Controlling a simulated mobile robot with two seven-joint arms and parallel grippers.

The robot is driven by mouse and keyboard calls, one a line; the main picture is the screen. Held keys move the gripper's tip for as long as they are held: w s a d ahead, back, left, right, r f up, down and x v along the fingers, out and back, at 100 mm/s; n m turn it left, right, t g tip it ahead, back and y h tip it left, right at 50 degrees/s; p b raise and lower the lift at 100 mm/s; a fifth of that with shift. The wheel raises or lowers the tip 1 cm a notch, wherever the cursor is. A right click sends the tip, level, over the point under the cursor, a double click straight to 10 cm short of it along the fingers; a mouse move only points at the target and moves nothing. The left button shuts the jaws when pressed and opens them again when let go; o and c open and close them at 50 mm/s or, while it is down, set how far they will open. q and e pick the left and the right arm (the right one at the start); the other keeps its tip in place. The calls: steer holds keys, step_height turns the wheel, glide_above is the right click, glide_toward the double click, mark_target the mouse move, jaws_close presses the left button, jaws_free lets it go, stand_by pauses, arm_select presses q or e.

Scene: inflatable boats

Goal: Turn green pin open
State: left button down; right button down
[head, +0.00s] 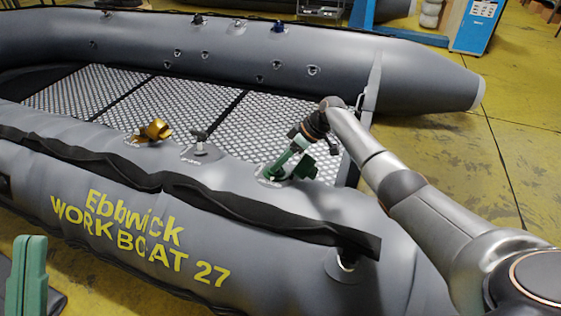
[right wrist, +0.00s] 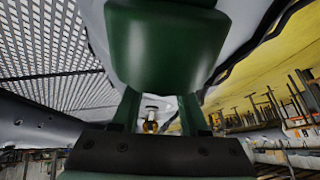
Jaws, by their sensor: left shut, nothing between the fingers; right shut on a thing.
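The green pin (head: 305,169) is a dark green knob on the near tube of the grey boat. In the right wrist view the green pin (right wrist: 165,42) looms large across the top. My right gripper (head: 281,164) reaches down to it from the upper right and is shut on it. Its fingers (right wrist: 157,105) stand on either side below the knob, and their tips are hidden behind it. My left gripper (head: 27,270) is shut and empty at the lower left, outside the boat and well apart from the pin.
A gold valve fitting (head: 153,131) and a grey fitting (head: 199,143) stand on the same tube to the left. A black strip (head: 200,192) runs along the tube's side. The far tube (head: 230,48) carries several small fittings. A blue cabinet (head: 477,27) stands at the back right.

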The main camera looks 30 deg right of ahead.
steer(key=shift+c, duration=2.1)
jaws_free()
steer(key=p+v, duration=0.5)
steer(key=v, duration=0.6)
steer(key=shift+r, duration=0.1)
steer(key=shift+s+d+r, duration=0.2)
steer(key=shift+d+r, duration=0.1)
steer(key=shift+r, duration=0.2)
